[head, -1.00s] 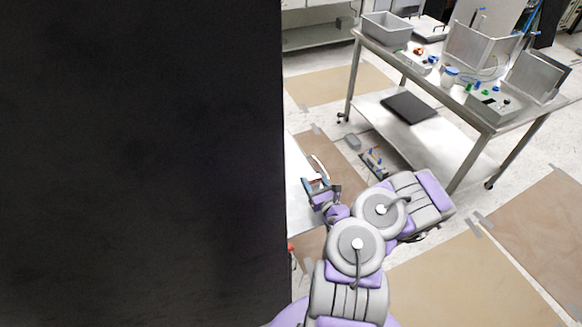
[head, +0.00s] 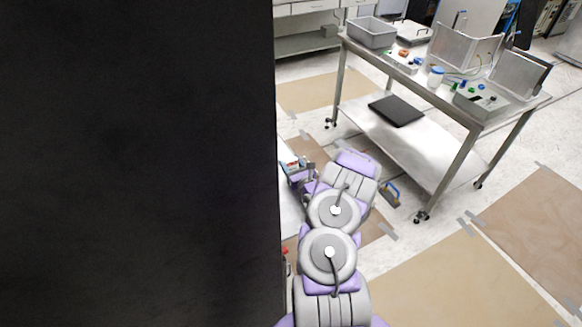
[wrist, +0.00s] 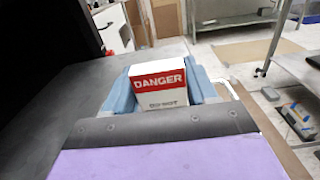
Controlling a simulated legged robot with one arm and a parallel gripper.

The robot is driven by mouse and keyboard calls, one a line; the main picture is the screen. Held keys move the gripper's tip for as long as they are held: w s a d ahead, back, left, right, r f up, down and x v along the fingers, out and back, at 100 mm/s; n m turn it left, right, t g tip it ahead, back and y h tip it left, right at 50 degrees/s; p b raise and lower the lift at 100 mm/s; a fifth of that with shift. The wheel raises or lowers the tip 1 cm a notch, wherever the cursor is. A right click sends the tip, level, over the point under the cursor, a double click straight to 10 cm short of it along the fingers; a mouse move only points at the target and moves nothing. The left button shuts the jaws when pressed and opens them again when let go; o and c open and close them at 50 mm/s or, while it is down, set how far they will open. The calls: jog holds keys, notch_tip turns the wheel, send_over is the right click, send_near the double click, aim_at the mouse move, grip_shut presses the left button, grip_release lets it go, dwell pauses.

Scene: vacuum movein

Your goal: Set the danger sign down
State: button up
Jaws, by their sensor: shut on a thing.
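The danger sign (wrist: 160,84) is a white block with a red band reading DANGER, upright in the middle of the wrist view. My gripper (wrist: 163,88) is shut on it, with a blue finger on each side. In the head view my gripper (head: 294,167) is beside the right edge of a large black panel, and only a small part of the sign shows there. A grey flat surface (wrist: 55,105) lies under and around the gripper in the wrist view. Whether the sign's underside touches it is hidden.
The black panel (head: 135,160) blocks the head view's left half. A metal cart (head: 440,165) stands at right, with a grey bin (head: 371,32), small parts and a black slab (head: 396,110) on its shelf.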

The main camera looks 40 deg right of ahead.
jog(key=shift+d+f, duration=0.35)
jog(key=shift+d, duration=0.15)
jog(key=o, duration=0.6)
jog(key=shift+d, duration=0.1)
jog(key=o, duration=0.4)
jog(key=shift+a, duration=0.4)
jog(key=shift+r, duration=0.1)
jog(key=shift+s, duration=0.1)
jog(key=shift+s+d, duration=0.1)
jog(key=shift+s, duration=0.15)
jog(key=p+v, duration=0.3)
jog(key=v, duration=0.8)
jog(key=shift+s, duration=0.2)
